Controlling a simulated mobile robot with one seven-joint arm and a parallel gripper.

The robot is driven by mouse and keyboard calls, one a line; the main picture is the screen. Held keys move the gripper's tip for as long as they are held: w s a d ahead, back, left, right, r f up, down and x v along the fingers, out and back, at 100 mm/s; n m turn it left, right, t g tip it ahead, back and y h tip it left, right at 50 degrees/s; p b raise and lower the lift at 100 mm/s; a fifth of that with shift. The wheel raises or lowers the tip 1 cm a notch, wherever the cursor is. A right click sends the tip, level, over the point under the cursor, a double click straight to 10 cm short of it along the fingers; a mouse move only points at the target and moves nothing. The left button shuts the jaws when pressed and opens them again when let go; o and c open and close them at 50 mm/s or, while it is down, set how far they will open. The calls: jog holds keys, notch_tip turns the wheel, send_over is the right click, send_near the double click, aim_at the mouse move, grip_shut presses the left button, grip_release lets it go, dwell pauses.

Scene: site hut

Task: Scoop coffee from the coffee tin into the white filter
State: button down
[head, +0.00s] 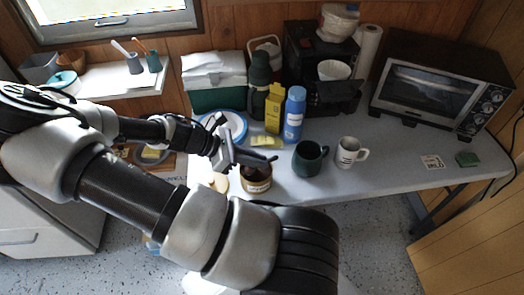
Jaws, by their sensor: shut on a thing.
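The coffee tin (257,186) is a small brown tin with a pale label and a dark open top, near the table's front edge. My gripper (266,159) is right above the tin, pointing to the right. It is shut on what looks like a dark scoop; the scoop is mostly hidden, and I cannot tell whether its bowl is inside the tin or whether it holds coffee. The white filter (333,69) sits in the black coffee maker (303,45) at the back, its opening facing up.
A dark green mug (309,159) and a white mug (349,153) stand right of the tin. A blue bottle (294,115), yellow box (273,108) and green flask (259,85) stand between tin and coffee maker. A toaster oven (432,88) is at the right.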

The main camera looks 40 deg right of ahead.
aim_at(273, 157)
jog(key=shift+d+r+p, duration=0.15)
jog(key=shift+r+p, duration=0.45)
jog(key=shift+p, duration=0.2)
jog(key=shift+s+d+r+t+y, duration=0.3)
jog(key=shift+d+r+t+y, duration=0.3)
jog(key=shift+y, duration=0.3)
jog(key=shift+s+d+r+t+y, duration=0.15)
jog(key=shift+d+r+t+y, duration=0.05)
jog(key=shift+r+y, duration=0.25)
jog(key=shift+s+d+r+t+y, duration=0.1)
jog(key=shift+d+r+t+y, duration=0.15)
jog(key=shift+y, duration=0.2)
jog(key=shift+a, duration=0.1)
